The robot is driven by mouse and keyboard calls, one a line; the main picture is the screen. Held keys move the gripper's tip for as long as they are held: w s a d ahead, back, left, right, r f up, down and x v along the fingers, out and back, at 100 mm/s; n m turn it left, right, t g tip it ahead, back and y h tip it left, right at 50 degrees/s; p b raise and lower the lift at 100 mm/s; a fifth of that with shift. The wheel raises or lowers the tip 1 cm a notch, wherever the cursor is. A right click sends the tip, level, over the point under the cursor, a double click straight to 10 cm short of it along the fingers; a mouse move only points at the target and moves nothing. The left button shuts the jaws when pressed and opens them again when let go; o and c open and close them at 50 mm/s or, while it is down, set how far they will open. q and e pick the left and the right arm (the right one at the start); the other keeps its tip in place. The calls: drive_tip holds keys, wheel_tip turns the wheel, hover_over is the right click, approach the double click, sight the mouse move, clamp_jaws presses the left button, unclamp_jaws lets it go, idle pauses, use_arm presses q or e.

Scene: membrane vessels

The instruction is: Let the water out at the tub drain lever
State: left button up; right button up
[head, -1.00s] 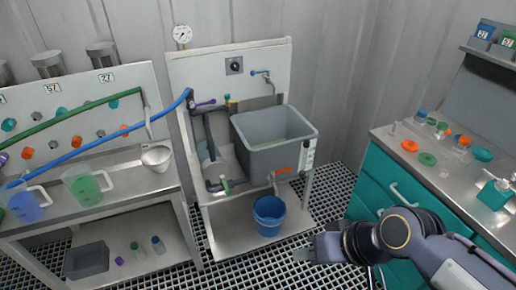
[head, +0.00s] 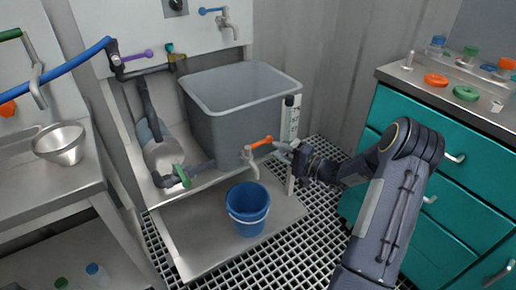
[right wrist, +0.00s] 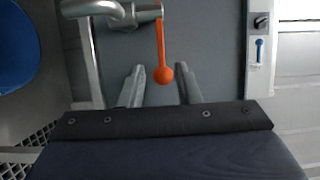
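The drain lever (head: 262,142) is an orange handle on a metal tap at the lower front of the grey tub (head: 243,125). In the right wrist view the lever (right wrist: 161,48) hangs down the picture and ends in a round knob. My right gripper (head: 283,148) is at the knob end of the lever. In the right wrist view the gripper (right wrist: 161,88) is open, with one finger on each side of the knob and visible gaps. The tub's water level is not clear. My left gripper is not in view.
A blue bucket (head: 248,208) stands on the lower shelf below the tap. Teal drawers (head: 440,150) stand to the right. Another tap with a blue lever (head: 212,11) is above the tub.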

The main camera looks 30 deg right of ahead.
sight(261, 142)
drive_tip(key=b+x, duration=0.1)
drive_tip(key=x, duration=0.6)
drive_tip(key=shift+w+a+r, duration=0.1)
drive_tip(key=shift+w+a, duration=0.1)
drive_tip(key=shift+w, duration=0.1)
clamp_jaws()
